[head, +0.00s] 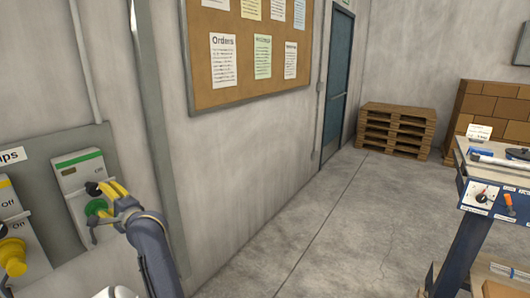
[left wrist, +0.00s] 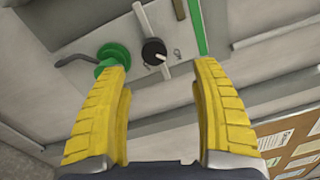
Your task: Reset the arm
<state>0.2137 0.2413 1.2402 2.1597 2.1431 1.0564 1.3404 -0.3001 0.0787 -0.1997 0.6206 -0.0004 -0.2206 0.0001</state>
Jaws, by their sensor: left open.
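My left gripper (head: 104,203) is in front of a wall control box (head: 84,180) with a green stripe. Its yellow fingers are apart, with nothing held between them. In the left wrist view the open fingers (left wrist: 160,70) point at the box. A black rotary knob (left wrist: 154,51) shows in the gap beyond the fingertips. A green round knob (left wrist: 112,58) with a dark lever is behind the left fingertip; I cannot tell if they touch. In the head view the green knob (head: 97,207) is partly covered by the gripper. My right gripper is not in view.
A second box with a yellow knob (head: 12,252) is left of the gripper. A cork board (head: 250,48) hangs on the wall. A work table (head: 492,170) with a control panel stands at right. Pallets (head: 396,130) and cartons (head: 492,105) are behind. The floor between is clear.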

